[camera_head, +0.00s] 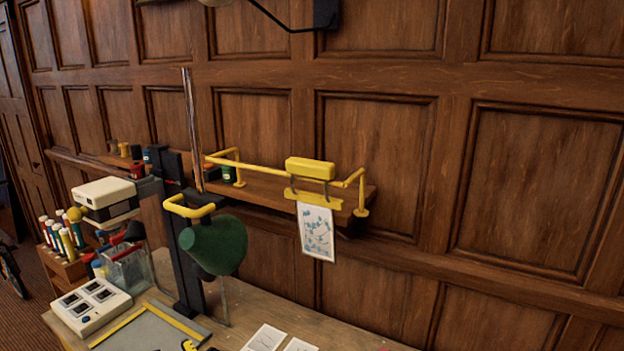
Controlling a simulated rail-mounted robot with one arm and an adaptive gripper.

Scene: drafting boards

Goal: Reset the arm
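My gripper is not in view. No part that I can surely call my arm shows. A black upright post (187,268) stands on the table at the left of centre. A yellow looped handle (190,208) sits near its upper part. A dark green cone-shaped shade (218,246) hangs beside the post, tilted, just below the handle. I cannot tell how the shade and handle join the post. A thin metal rod (191,125) rises behind them.
The wooden table (240,308) holds a white device box (92,305), a yellow-edged board (150,333) and paper sheets (266,338). A white-and-black device (105,198) and a marker rack (66,262) stand left. A yellow-railed wall shelf (262,190) bears a clipped print (317,232).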

